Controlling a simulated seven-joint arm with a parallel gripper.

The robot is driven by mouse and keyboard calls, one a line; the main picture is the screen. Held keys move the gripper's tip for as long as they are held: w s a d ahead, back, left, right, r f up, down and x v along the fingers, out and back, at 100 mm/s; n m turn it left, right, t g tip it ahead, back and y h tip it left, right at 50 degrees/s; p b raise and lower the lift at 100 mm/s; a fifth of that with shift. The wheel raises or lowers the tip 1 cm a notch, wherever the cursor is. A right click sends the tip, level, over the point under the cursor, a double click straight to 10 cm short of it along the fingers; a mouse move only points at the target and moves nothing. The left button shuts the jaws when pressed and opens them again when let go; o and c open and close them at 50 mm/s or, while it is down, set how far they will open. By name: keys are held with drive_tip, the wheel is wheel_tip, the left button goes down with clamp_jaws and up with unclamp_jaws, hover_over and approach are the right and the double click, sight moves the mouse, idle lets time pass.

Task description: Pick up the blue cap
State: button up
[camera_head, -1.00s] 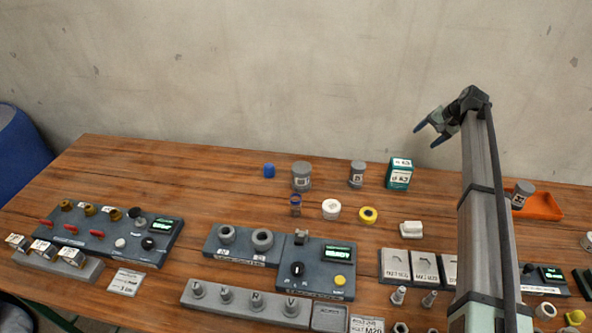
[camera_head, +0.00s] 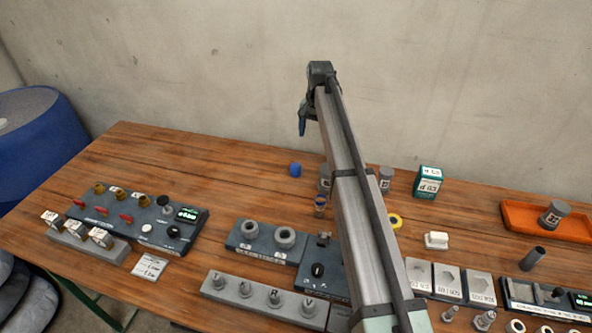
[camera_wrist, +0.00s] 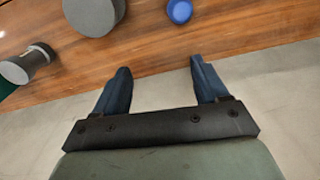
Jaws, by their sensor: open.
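The blue cap (camera_head: 295,170) stands near the back edge of the wooden table in the head view. In the wrist view the blue cap (camera_wrist: 179,11) is at the top edge, partly cut off, beyond and between the fingertips. My gripper (camera_head: 303,125) is above the table's back edge, close over the cap in the picture and apart from it. In the wrist view my gripper (camera_wrist: 158,68) shows two blue fingers spread wide with nothing between them.
A grey cylinder (camera_wrist: 93,12) stands left of the cap in the wrist view, with a labelled jar (camera_wrist: 27,65) farther left. My arm hides part of the grey jar (camera_head: 324,178) in the head view. The table left of the cap is clear. A wall is behind.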

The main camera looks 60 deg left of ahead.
sight(296, 163)
drive_tip(key=s+a, duration=0.2)
drive_tip(key=s, duration=0.3)
drive_tip(key=f, duration=0.8)
drive_tip(key=shift+d+f, duration=0.15)
drive_tip(key=shift+d, duration=0.1)
drive_tip(key=shift+s+f, duration=0.25)
drive_tip(key=shift+f, duration=1.05)
drive_tip(key=shift+s+f, duration=0.2)
drive_tip(key=shift+f, duration=1.1)
drive_tip(key=c, duration=1.1)
drive_tip(key=shift+c, duration=0.2)
drive_tip(key=shift+r, duration=0.15)
